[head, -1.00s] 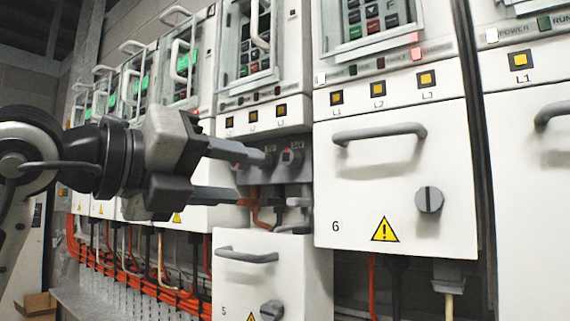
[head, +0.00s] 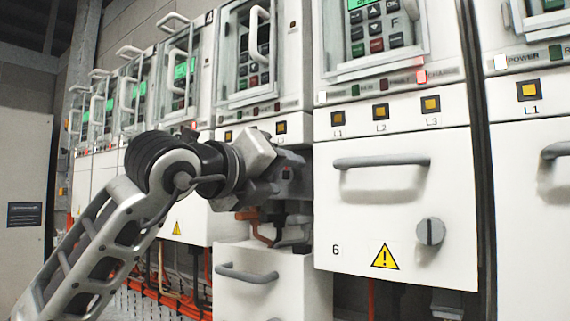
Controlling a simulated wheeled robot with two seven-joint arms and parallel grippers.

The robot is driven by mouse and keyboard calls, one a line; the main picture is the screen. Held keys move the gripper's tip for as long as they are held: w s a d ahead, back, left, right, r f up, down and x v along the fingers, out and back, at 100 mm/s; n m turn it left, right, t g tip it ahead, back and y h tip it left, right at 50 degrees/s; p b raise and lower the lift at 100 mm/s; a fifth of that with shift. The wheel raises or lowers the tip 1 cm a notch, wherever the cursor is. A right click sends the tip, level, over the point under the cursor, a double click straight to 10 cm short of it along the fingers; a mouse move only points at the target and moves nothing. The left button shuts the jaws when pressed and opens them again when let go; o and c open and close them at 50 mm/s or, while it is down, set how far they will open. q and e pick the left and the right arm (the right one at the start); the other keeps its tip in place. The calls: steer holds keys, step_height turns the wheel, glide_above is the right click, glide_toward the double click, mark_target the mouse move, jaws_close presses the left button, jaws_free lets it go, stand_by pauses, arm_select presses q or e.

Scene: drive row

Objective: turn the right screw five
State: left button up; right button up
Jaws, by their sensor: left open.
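Unit five's lower cover (head: 285,290) hangs lowered, and the bay above it is open. My left gripper (head: 283,165) is at that bay, its fingers pointing into it, open. A small grey block with a reddish spot (head: 287,172) shows at the right side of the bay, close beside the fingers; it seems to be the right screw's block. The gripper hides the left one and most of the bay. I cannot tell whether the fingers touch the right screw or stand around it. My right gripper is not in view.
Unit six's closed cover (head: 380,220) with a handle and a slotted knob (head: 430,232) stands just right of the bay. A row of cabinets with protruding door handles runs off to the left. Orange cables (head: 175,298) hang below them.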

arm_select(q)
steer(key=shift+x, duration=0.9)
steer(key=shift+c, duration=0.3)
steer(key=c, duration=0.8)
